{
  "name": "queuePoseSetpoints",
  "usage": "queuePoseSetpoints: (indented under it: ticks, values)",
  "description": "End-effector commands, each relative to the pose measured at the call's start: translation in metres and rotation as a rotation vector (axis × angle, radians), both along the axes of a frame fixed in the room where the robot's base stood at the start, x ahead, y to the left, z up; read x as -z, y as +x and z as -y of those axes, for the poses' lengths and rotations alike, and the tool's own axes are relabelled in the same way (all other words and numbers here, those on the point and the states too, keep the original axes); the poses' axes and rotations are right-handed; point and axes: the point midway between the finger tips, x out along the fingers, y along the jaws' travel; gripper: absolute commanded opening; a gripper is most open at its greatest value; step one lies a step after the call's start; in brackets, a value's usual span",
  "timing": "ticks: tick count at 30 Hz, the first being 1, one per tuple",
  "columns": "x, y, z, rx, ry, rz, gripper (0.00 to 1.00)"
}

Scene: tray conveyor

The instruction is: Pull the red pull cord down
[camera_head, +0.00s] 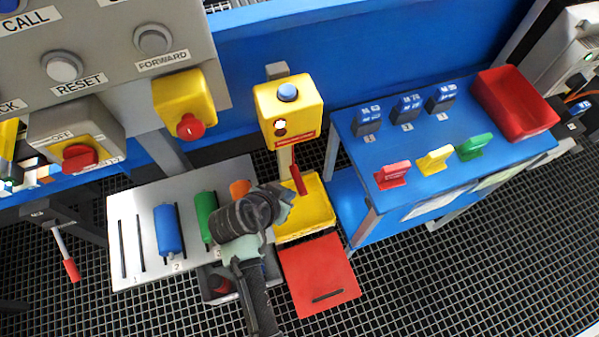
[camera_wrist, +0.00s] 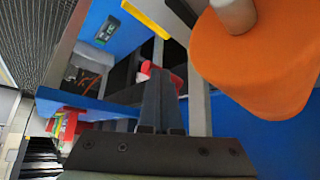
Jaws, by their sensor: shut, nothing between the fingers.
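A slim red piece (camera_head: 297,179), which looks like the pull cord's handle, stands in front of the post below the yellow button box (camera_head: 301,101). My gripper (camera_head: 289,192) is just left of and below it in the head view. I cannot tell whether they touch. In the wrist view my gripper's dark fingers (camera_wrist: 162,103) are together with nothing between them. A red thing (camera_wrist: 149,68) shows at or beyond their tips; I cannot tell whether it is the cord. The cord's upper end is not clear.
A grey board (camera_head: 140,225) with blue and green cylinders lies left of my arm. An orange piece (camera_head: 240,188) is close beside my wrist. A yellow pedal-like block (camera_head: 307,215) and red plate (camera_head: 320,273) lie below. The blue table (camera_head: 440,140) stands right.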

Motion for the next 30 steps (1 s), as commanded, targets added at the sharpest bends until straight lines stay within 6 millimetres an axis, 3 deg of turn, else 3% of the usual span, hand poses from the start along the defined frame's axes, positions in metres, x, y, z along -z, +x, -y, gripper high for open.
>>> queuePoseSetpoints:
  ticks: [10,22,30]
  values:
    - [-0.010,-0.004,-0.004,0.000,0.000,0.004,0.00]
    - [-0.075,-0.047,-0.030,-0.002,0.002,0.004,0.00]
    - [-0.100,-0.064,-0.040,-0.001,0.000,0.001,0.00]
